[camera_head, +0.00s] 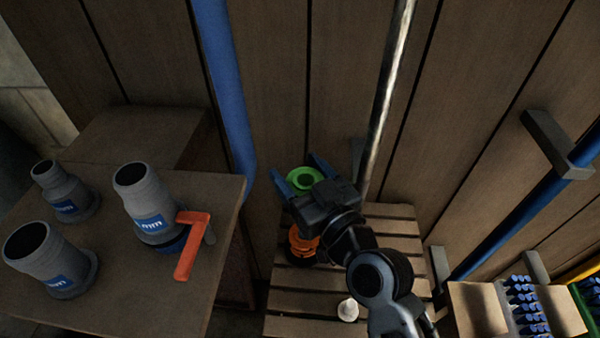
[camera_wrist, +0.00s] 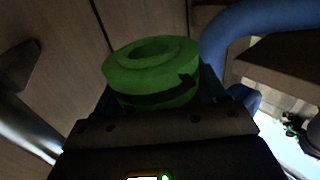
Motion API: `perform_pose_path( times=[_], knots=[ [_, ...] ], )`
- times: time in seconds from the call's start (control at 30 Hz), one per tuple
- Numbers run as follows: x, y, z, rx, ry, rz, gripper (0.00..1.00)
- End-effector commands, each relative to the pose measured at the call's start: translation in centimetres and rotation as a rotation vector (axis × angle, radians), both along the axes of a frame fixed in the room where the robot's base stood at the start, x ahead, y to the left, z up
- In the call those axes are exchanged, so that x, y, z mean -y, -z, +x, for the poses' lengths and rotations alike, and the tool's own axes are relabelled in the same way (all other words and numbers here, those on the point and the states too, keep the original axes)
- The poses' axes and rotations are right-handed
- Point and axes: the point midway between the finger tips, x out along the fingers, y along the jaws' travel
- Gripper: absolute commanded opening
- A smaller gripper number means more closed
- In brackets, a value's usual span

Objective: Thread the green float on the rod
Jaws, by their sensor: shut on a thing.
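The green float (camera_head: 304,179) is a ring with a hole through its middle. My gripper (camera_head: 303,181) is shut on it, with a blue finger on either side, and holds it above the slatted wooden bench. In the wrist view the float (camera_wrist: 150,66) sits between the fingers with its hole facing up. The rod (camera_head: 386,95) is a shiny metal pole that stands to the right of the float, apart from it. It also shows at the lower left of the wrist view (camera_wrist: 30,138). My gripper and arm hide part of the bench and perhaps the rod's foot.
An orange ring-shaped part (camera_head: 303,243) lies on the slatted bench (camera_head: 290,301) below my gripper, near a small white cone (camera_head: 348,310). Grey fittings (camera_head: 142,203) and an orange-handled part (camera_head: 192,244) stand on the left table. Blue pipes (camera_head: 225,90) flank the bench.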

Motion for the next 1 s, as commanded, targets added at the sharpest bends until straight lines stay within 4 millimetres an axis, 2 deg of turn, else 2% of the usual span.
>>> perform_pose_path(
  times=[0.27,1.0],
  knots=[
    [0.0,2.0,0.0,-0.001,0.0,0.001,0.4],
    [0.0,2.6,-0.1,0.001,0.0,0.001,0.4]
  ],
)
